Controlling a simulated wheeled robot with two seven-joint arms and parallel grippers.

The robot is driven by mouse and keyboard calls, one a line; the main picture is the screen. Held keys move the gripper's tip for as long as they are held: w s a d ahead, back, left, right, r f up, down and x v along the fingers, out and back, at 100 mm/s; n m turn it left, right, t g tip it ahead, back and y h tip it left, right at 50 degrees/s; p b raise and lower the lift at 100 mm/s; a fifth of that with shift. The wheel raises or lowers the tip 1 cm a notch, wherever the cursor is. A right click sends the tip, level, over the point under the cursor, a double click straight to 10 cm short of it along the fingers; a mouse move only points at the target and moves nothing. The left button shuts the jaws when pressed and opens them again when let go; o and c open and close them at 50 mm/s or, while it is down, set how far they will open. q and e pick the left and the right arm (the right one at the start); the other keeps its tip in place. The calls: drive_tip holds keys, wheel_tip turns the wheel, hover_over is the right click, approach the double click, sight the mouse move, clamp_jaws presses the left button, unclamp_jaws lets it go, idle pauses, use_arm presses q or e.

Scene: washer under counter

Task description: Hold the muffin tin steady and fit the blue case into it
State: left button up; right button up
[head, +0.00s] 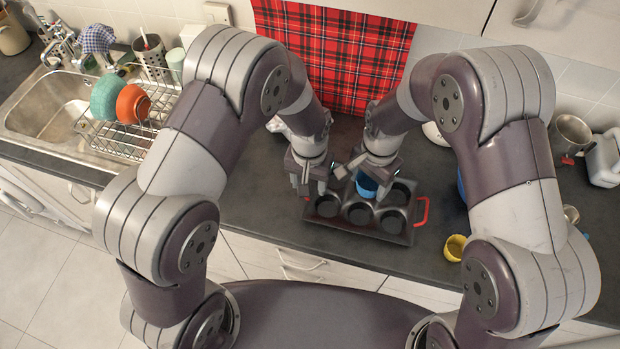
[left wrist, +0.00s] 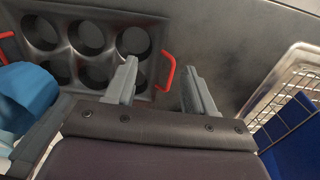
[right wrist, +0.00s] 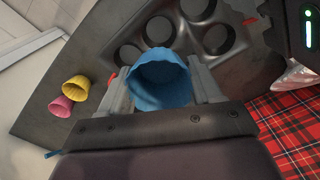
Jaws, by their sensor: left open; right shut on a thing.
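The dark muffin tin (head: 352,232) lies on the counter, with a red handle (head: 421,211) at its right end. Its round cups look empty in the left wrist view (left wrist: 88,75). My right gripper (head: 371,177) is shut on the blue case (head: 366,187) and holds it over the tin's back row. In the right wrist view the case (right wrist: 160,80) sits between the fingers, its open mouth showing. My left gripper (head: 312,187) is open at the tin's left end. In the left wrist view the left red handle (left wrist: 168,72) shows near the gap between its fingers (left wrist: 163,88).
A yellow case (head: 455,247) stands right of the tin near the counter's front edge; a pink case (right wrist: 61,106) is beside it. The dish rack (head: 115,143) and sink are at left. A red plaid cloth (head: 337,52) hangs behind.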

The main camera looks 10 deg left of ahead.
sight(309, 207)
use_arm(q)
wheel_tip(309, 207, down, 12)
drive_tip(key=shift+r, duration=0.25)
clamp_jaws()
